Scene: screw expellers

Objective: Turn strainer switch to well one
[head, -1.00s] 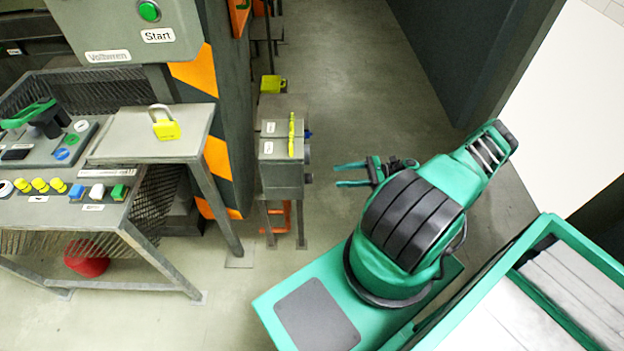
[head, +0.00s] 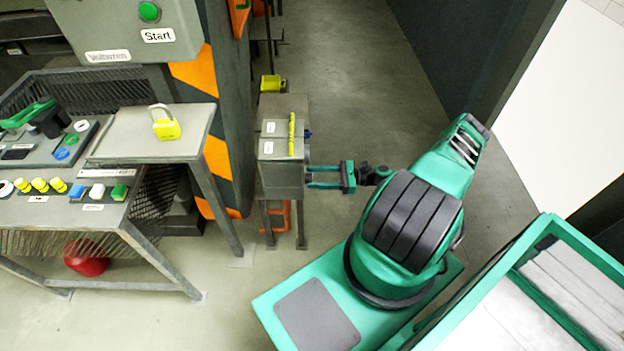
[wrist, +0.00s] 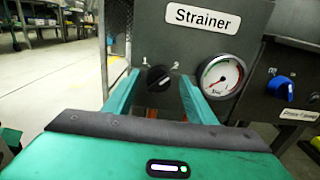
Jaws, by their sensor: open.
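The strainer switch (wrist: 158,78) is a black rotary knob on a grey panel in the wrist view, with marks 1 at its left and 2 at its right. A label reading Strainer (wrist: 203,18) sits above it. The knob's white pointer mark is too small to read surely. My gripper (wrist: 158,92) is open, its two green fingers either side of the knob in the picture; contact cannot be told. In the head view my gripper (head: 308,177) reaches the right side of the grey box (head: 282,180); the knob is hidden there.
A round pressure gauge (wrist: 221,76) sits right of the knob, close to the right finger. A blue knob (wrist: 281,84) is on a panel farther right. In the head view a table with a yellow padlock (head: 164,123) stands left.

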